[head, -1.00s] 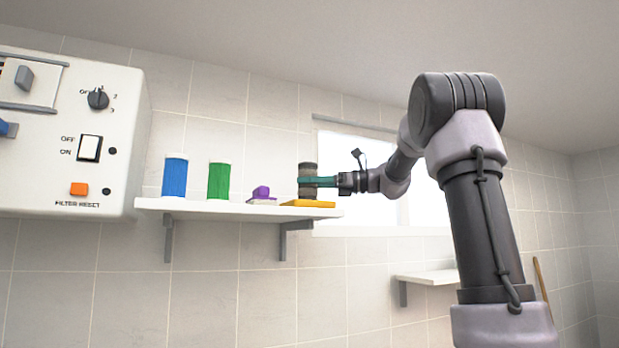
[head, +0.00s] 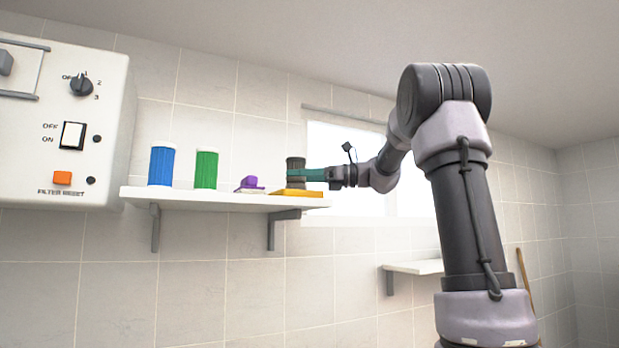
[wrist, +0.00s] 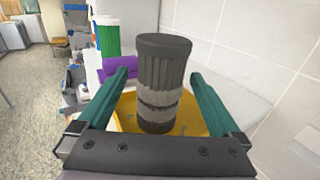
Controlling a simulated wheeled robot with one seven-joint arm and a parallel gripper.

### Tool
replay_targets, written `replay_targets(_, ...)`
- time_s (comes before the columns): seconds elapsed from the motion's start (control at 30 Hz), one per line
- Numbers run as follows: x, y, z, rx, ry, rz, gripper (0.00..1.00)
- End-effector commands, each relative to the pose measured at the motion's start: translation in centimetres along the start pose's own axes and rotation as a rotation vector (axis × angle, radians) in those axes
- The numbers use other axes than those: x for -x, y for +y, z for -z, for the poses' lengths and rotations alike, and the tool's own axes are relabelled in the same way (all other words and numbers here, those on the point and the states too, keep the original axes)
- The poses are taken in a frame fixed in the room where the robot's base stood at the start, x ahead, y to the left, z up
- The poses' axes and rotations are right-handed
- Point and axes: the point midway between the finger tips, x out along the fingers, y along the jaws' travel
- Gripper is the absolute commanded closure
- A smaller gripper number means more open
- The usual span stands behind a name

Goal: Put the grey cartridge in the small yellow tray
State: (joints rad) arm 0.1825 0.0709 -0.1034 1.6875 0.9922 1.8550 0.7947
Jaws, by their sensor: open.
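The grey cartridge (head: 296,172) stands upright at the small yellow tray (head: 298,193) near the right end of the wall shelf. In the wrist view the cartridge (wrist: 163,80) is dark grey and ribbed with lighter bands, and the tray (wrist: 128,112) shows around its foot. My gripper (head: 305,174) has teal fingers. In the wrist view the gripper (wrist: 160,88) is open, with one finger on each side of the cartridge and visible gaps between. The cartridge's underside is hidden, but it looks set down in the tray.
A blue cartridge (head: 162,167), a green cartridge (head: 206,170) and a purple object (head: 249,183) stand to the left on the white shelf (head: 200,201). A control box (head: 60,130) hangs at far left. A lower shelf (head: 415,267) is at right.

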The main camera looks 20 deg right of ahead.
Motion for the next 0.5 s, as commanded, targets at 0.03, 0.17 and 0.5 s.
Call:
replay_targets(0.03,0.7,-0.1,0.0,-0.001,0.000,0.003,0.00)
replay_targets(0.17,3.0,-0.1,0.0,-0.001,0.000,0.005,0.00)
replay_targets(0.5,9.1,-0.1,0.0,0.000,0.000,0.003,0.00)
